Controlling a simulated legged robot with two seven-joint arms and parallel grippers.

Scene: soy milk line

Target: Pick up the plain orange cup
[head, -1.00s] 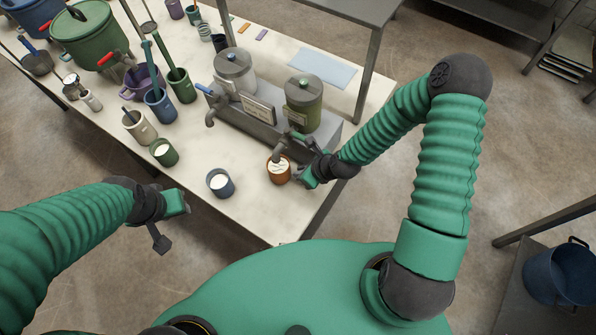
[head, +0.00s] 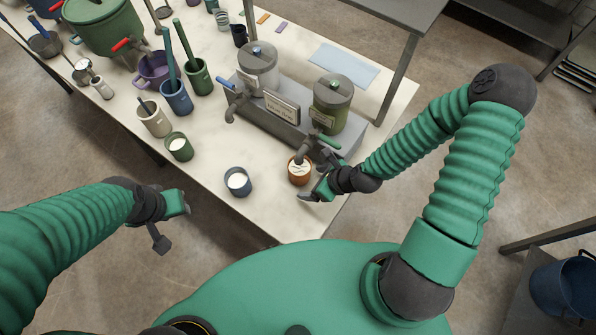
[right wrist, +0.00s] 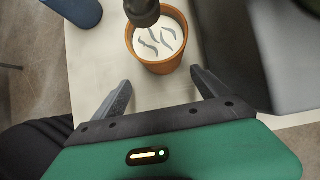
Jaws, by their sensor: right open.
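The plain orange cup (head: 299,178) stands upright near the table's front right edge, under the spout of the green-lidded dispenser. It holds white liquid with grey streaks on top. In the right wrist view the orange cup (right wrist: 162,67) is just beyond the fingertips, with the dark spout over its back rim. My right gripper (head: 316,179) is beside the cup on its right. In the right wrist view this gripper (right wrist: 161,79) is open and empty, its fingers not around the cup. My left gripper (head: 178,203) is off the table's front edge; its fingers are unclear.
The green dispenser (head: 331,108) and a grey one (head: 258,66) stand on a metal base behind the cup. A blue cup (head: 237,188) with white liquid is to the left. A green cup (head: 179,151) is farther left. Bare table lies between the orange and blue cups.

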